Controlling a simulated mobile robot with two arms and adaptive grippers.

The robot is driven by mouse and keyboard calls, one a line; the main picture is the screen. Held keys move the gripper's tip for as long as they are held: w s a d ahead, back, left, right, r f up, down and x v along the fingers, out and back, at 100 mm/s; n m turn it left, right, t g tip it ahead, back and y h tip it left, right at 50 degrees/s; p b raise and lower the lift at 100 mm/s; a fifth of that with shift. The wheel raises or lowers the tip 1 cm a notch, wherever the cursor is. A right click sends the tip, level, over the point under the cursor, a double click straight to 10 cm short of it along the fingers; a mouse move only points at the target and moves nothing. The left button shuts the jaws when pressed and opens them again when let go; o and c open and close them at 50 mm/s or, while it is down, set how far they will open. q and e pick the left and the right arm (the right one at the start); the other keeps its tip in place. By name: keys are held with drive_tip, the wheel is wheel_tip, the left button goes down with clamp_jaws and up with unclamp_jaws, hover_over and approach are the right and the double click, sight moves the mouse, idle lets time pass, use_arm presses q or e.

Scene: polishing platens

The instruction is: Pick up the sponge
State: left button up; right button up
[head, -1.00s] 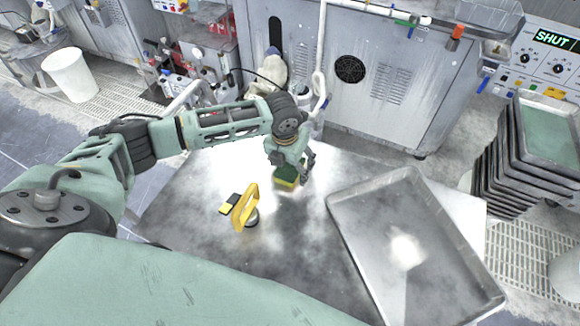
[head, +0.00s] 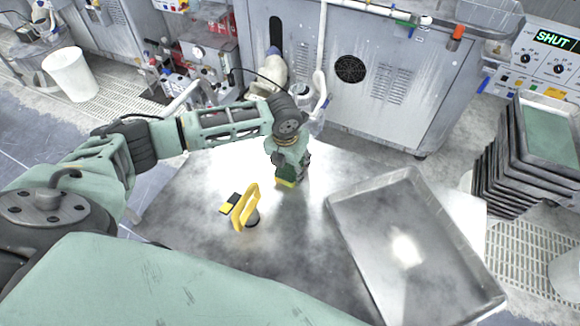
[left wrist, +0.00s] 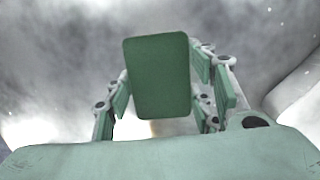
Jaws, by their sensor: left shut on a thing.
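The sponge (head: 286,183) has a green top and a yellow lower layer. It is at the far side of the metal table (head: 215,265), below my left gripper (head: 289,172). In the left wrist view the sponge (left wrist: 157,76) shows its dark green face between the two fingers of my left gripper (left wrist: 162,92). I cannot tell whether the sponge touches the table. My right gripper is not in view.
A yellow-handled tool (head: 246,207) and a small yellow and black piece (head: 230,203) are on the table, left of the sponge. An empty metal tray (head: 365,265) lies at the right. Stacked trays (head: 497,165) stand beyond it. The table's front middle is clear.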

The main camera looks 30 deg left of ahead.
sight(290, 166)
use_arm(q)
drive_tip(key=shift+w+r, duration=0.1)
drive_tip(key=shift+r, duration=0.5)
wheel_tip(290, 166, up, 3)
drive_tip(key=shift+f+b, duration=0.1)
drive_tip(key=shift+b, duration=0.6)
drive_tip(key=w+d+r+b, duration=0.3)
drive_tip(key=w+d+r, duration=0.3)
drive_tip(key=d, duration=0.3)
drive_tip(key=shift+w+d+r, duration=0.25)
drive_tip(key=shift+d+r, duration=0.1)
drive_tip(key=shift+r, duration=0.1)
drive_tip(key=shift+o, duration=0.3)
